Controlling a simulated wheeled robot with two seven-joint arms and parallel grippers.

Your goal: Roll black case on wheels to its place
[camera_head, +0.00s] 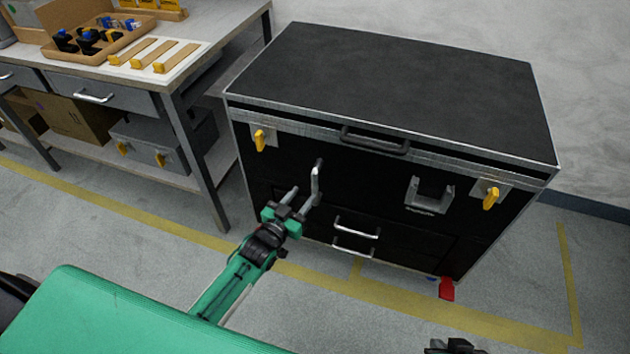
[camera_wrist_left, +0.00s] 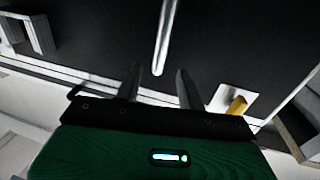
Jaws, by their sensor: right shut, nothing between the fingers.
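The black case (camera_head: 390,90) stands upright on the floor, with metal edges, yellow latches and several handles on its front. A silver vertical handle (camera_head: 316,182) is on the front's left part; it also shows in the left wrist view (camera_wrist_left: 165,38). My left gripper (camera_head: 302,197) is at this handle. Its fingers (camera_wrist_left: 159,86) are apart, and the handle's end lies ahead of the gap between them, not clamped. My right gripper (camera_head: 450,346) only just shows at the bottom edge, shut and away from the case. A red pedal (camera_head: 447,288) shows at the case's lower right; the wheels are hidden.
A workbench (camera_head: 190,88) with drawers, a lower shelf and small parts stands close to the case's left. Yellow floor lines (camera_head: 572,290) run around and in front of the case. A white wall (camera_head: 590,100) is behind it. Floor to the right is clear.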

